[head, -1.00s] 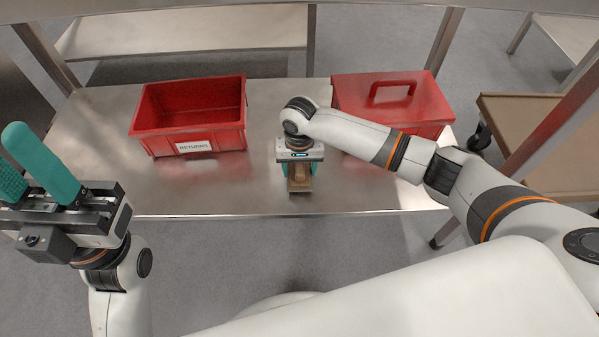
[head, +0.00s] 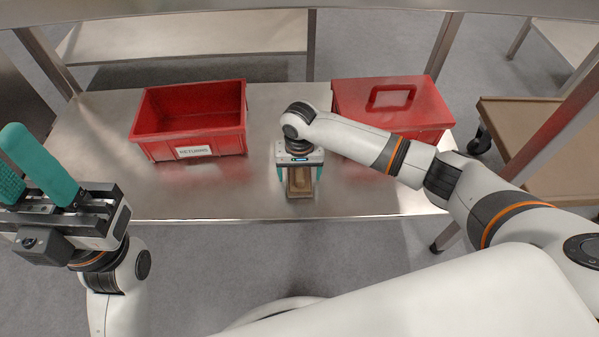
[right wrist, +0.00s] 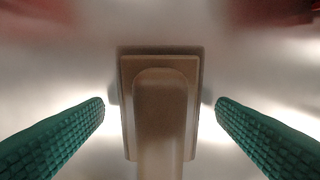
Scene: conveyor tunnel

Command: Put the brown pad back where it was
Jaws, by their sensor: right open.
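The brown pad (head: 300,183) lies on the steel table near its front edge, between the two red boxes. In the right wrist view the brown pad (right wrist: 128,100) is a rectangular block with a raised rounded handle on top. My right gripper (head: 300,179) is open over it. In the right wrist view the green fingers of the right gripper (right wrist: 160,103) stand apart on either side of the pad, with a gap on each side. My left gripper (head: 38,178) is off the table at the left, its green fingers apart and empty.
A red open bin (head: 190,145) labelled RETURNS stands left on the table (head: 90,170). A red box with a handled lid (head: 425,97) stands at the right, partly behind my right arm. A brown-topped cart (head: 530,125) is beyond the right side. The table's front strip is clear.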

